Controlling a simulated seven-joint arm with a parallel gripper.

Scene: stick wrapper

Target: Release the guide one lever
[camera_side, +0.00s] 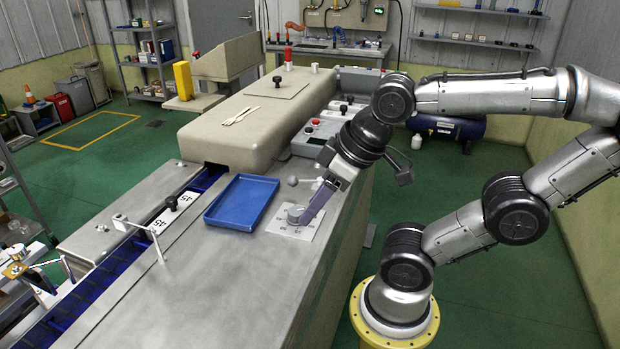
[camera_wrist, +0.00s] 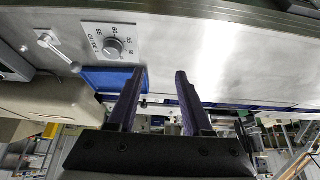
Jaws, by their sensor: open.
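The guide one lever (camera_wrist: 56,50) is a small metal lever with a round hub and a ball-ended handle, at the upper left of the wrist view. In the side view it (camera_side: 304,181) shows just behind my gripper, partly hidden. Beside it, a pale plate with a round grey dial (camera_wrist: 112,46), marked with numbers and "GUIDE 1", also shows in the side view (camera_side: 295,212). My gripper (camera_wrist: 160,72) is open, with two purple fingers apart and nothing between them. In the side view my gripper (camera_side: 306,219) points down beside the dial, apart from the lever.
A blue tray (camera_side: 242,226) lies on the metal bench left of the dial plate. A guide rail post (camera_side: 157,243) stands by the blue conveyor (camera_side: 88,290). A beige housing (camera_side: 262,127) and a control box with a red button (camera_side: 310,128) stand behind. The front bench top is clear.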

